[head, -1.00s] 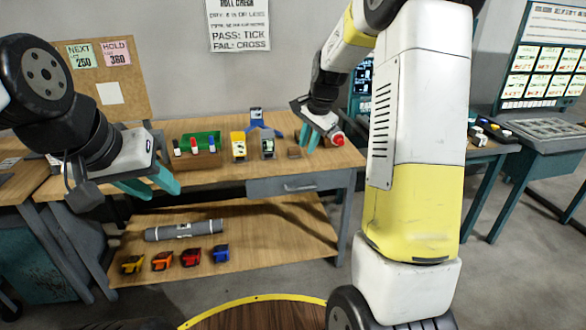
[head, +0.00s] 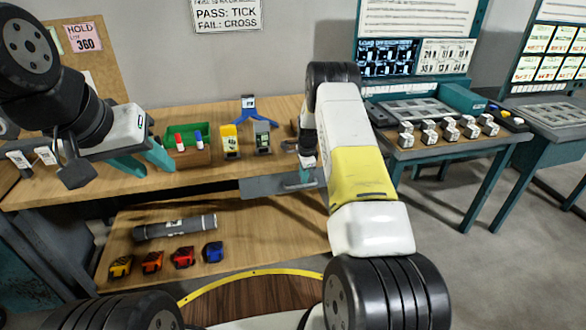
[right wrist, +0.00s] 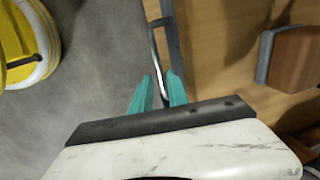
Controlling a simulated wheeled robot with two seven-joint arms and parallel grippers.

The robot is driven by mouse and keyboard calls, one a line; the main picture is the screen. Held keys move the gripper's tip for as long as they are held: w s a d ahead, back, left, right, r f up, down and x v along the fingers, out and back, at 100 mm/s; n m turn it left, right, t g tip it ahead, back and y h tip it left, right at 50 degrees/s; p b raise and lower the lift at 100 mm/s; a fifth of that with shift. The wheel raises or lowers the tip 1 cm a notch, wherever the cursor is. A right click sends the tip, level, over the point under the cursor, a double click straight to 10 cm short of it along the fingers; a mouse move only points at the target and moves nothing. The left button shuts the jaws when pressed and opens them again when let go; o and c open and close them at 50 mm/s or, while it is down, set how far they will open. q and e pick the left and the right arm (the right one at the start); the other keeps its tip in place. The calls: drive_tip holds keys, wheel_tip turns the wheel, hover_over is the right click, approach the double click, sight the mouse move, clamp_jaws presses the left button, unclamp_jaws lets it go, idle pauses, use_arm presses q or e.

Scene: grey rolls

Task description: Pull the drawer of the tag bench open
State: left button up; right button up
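The tag bench (head: 100,190) has a wooden top and a grey drawer (head: 258,188) under its front edge at the right. The drawer looks shut. My right gripper (head: 305,178) is at the drawer front, pointing down. In the right wrist view its two teal fingers (right wrist: 160,88) stand apart, one on each side of the drawer's bar handle (right wrist: 155,50). I cannot tell whether either finger touches the bar. The drawer front shows beside it as a grey strip (right wrist: 172,35). My left gripper (head: 143,163) is open and empty above the left part of the bench.
On the bench top are a green bin (head: 181,130), a yellow holder (head: 230,140), a grey holder (head: 262,136) and a blue stand (head: 249,106). The lower shelf holds a grey roll (head: 175,227) and several coloured blocks (head: 183,257).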

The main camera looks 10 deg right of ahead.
sight(303, 185)
drive_tip(key=shift+w+f, duration=0.2)
drive_tip(key=shift+f, duration=0.75)
drive_tip(key=shift+w+f, duration=0.2)
drive_tip(key=shift+f, duration=0.75)
clamp_jaws()
